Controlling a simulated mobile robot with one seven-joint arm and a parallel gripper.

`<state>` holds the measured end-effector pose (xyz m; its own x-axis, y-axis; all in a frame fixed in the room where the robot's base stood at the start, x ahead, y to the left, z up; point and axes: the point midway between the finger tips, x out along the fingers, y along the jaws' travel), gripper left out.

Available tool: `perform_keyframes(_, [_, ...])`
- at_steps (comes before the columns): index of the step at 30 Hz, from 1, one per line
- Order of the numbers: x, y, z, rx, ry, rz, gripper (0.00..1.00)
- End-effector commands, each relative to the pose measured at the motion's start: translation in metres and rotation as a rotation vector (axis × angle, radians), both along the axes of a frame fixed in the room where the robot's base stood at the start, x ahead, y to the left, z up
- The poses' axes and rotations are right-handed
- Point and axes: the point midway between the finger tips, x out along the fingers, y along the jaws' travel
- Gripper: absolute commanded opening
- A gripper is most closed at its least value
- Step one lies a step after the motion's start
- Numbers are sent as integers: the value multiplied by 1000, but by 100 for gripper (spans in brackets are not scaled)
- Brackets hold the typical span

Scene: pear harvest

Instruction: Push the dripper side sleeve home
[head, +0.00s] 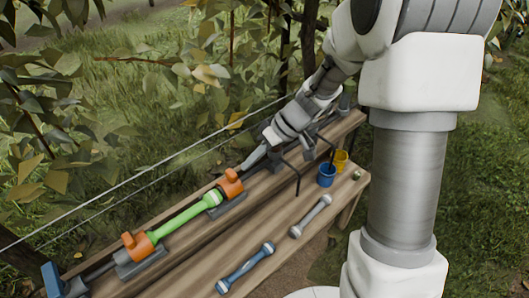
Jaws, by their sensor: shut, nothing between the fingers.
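A green tubular piece (182,218) lies in line with dark grey pipe on a long wooden bench, between two orange clamps. Its paler collar (212,197) sits close to the right orange clamp (230,184); I cannot tell whether this collar is the dripper side sleeve, or how far it is seated. The left orange clamp (136,246) is near the green piece's other end. My gripper (246,167) is shut and empty, pointing down-left just beyond the right clamp. Whether its tips touch the pipe or clamp is unclear.
A blue-ended bar (246,267) and a grey bar (311,216) lie on the bench's front plank. A blue cup (326,178) and a yellow cup (341,160) stand at the right, near thin black posts (297,184). Wires and leafy branches run behind the bench.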

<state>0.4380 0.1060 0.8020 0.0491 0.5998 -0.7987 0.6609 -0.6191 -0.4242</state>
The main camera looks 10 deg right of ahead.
Motion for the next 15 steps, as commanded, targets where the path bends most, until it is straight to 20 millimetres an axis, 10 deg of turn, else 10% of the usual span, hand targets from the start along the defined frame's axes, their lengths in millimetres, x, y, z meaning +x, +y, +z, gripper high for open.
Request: perform_keyframes(15, [-11,15,0,0,1,-1,0])
